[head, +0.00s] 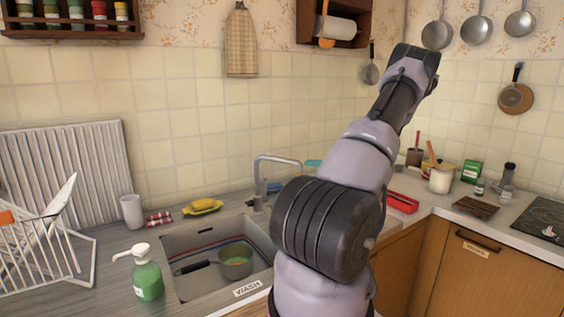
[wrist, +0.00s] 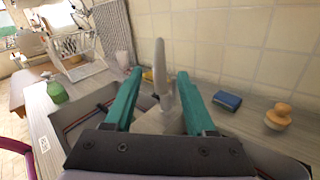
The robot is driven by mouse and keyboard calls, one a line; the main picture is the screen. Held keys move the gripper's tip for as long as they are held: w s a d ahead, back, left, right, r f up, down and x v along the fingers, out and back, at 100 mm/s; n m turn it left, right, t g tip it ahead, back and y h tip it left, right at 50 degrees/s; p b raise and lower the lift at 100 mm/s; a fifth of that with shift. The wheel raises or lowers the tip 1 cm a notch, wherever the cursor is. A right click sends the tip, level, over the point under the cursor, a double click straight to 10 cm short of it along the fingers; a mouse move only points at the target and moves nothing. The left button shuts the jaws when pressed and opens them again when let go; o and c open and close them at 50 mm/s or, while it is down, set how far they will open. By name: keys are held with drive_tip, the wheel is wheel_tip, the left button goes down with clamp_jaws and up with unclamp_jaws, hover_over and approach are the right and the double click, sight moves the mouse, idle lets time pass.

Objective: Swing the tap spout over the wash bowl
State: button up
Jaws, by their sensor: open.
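The grey tap (head: 260,184) stands behind the sink in the head view. Its spout (head: 280,158) points right, away from the wash bowl (head: 172,262), the grey basin labelled WASH. In the wrist view the spout (wrist: 160,62) shows upright in the picture, between the two teal fingers of my gripper (wrist: 160,74). My gripper is open, with a finger on each side of the spout; I cannot tell whether either touches it. In the head view only a teal finger piece (head: 313,162) shows beside my arm, which hides the rest.
A pot (head: 236,262) sits in the wash bowl. A green soap bottle (head: 147,277), a cup (head: 132,211) and a dish rack (head: 45,245) stand to the left. A blue sponge (wrist: 227,101) and a wooden-topped brush (wrist: 278,116) lie right of the tap near the wall.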

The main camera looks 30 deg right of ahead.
sight(285, 160)
drive_tip(key=x, duration=1)
drive_tip(key=shift+w+a, duration=0.2)
drive_tip(key=shift+a, duration=0.05)
clamp_jaws()
idle(1.0)
